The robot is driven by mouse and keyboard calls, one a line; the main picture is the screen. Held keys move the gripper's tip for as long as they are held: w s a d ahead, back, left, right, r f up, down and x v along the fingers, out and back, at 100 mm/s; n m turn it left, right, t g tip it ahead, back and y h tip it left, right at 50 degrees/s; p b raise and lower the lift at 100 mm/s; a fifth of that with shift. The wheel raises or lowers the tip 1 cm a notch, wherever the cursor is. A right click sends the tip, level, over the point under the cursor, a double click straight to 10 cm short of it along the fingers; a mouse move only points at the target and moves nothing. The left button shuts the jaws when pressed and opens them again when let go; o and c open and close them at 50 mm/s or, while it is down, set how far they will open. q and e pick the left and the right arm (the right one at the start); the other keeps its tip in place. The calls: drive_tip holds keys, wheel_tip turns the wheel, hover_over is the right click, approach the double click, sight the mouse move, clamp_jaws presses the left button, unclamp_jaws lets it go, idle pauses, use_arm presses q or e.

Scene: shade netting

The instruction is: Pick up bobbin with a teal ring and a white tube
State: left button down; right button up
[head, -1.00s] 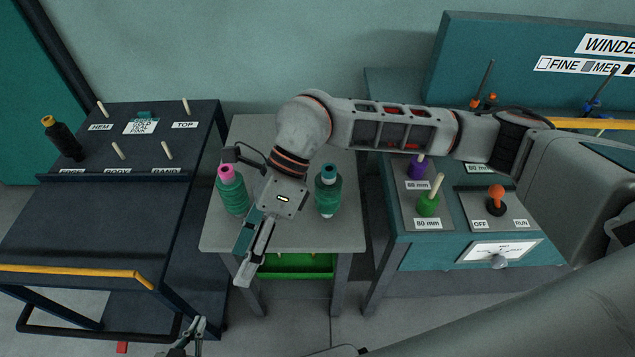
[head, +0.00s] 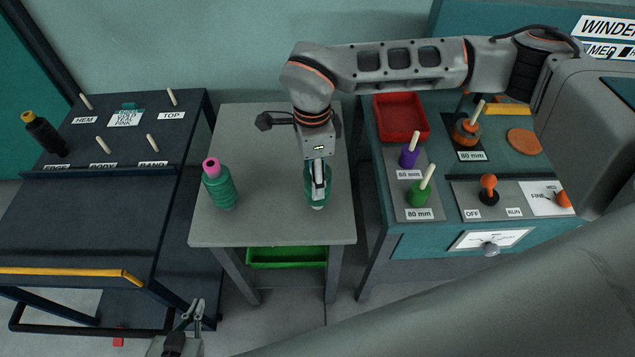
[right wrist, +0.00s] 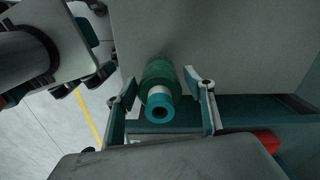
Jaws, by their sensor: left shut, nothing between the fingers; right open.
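The green bobbin with a teal ring and a white tube (right wrist: 161,92) stands on the grey table. In the head view this bobbin (head: 325,205) is mostly covered by my right gripper (head: 318,190), which points down over it. In the right wrist view my right gripper (right wrist: 160,85) is open, with one finger on each side of the bobbin; I cannot tell whether either finger touches it. My left gripper (head: 194,310) is shut and empty at the bottom of the head view, away from the table.
A green bobbin with a pink ring (head: 220,187) stands on the grey table (head: 265,225), left of my right gripper. A dark rack (head: 120,120) with pegs and a black bobbin (head: 45,135) is at left. The winder bench with a red tray (head: 401,117) is at right.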

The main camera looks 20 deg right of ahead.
wheel_tip(320, 180, down, 2)
drive_tip(key=shift+f, duration=0.1)
drive_tip(key=c, duration=1.3)
drive_tip(key=shift+r, duration=0.2)
